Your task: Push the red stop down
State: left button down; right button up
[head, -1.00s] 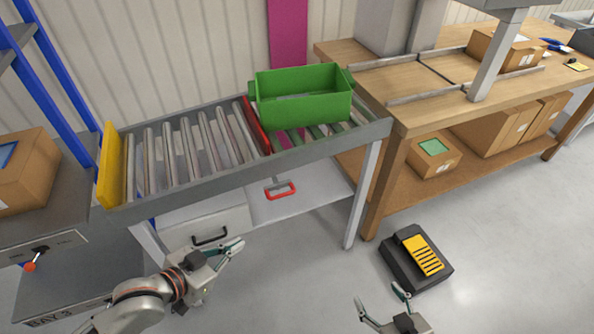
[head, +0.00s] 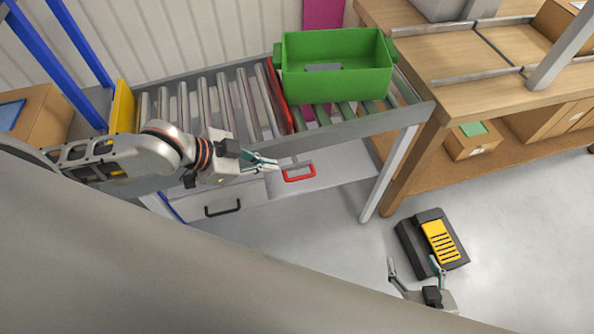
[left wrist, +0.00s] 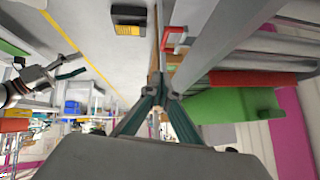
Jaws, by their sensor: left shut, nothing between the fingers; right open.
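The red stop (head: 279,98) is a thin upright plate across the roller conveyor, standing above the rollers beside the green tote (head: 335,82). It also shows in the left wrist view (left wrist: 250,78). A red handle (head: 299,178) hangs below the conveyor's front rail and shows in the wrist view (left wrist: 171,40). My left gripper (head: 277,164) is shut and empty, in front of the rail, just left of the red handle in the head view; contact cannot be told. My right gripper (head: 414,265) is open and empty, low near the floor pedal.
A yellow plate (head: 123,106) closes the conveyor's left end. A drawer with a black handle (head: 223,208) is below. A black pedal with a yellow top (head: 438,241) lies on the floor. A wooden workbench (head: 440,50) stands right. My arm covers the lower left.

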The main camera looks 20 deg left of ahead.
pick_arm(q)
jog(key=shift+d, duration=0.1)
jog(key=x, duration=0.4)
jog(key=a+f+b+x, duration=0.1)
jog(key=x, duration=0.7)
jog(key=shift+s+a+f, duration=0.25)
jog(key=shift+a+f, duration=0.05)
jog(key=shift+f, duration=0.1)
jog(key=shift+w+f, duration=0.1)
jog(key=shift+f, duration=0.35)
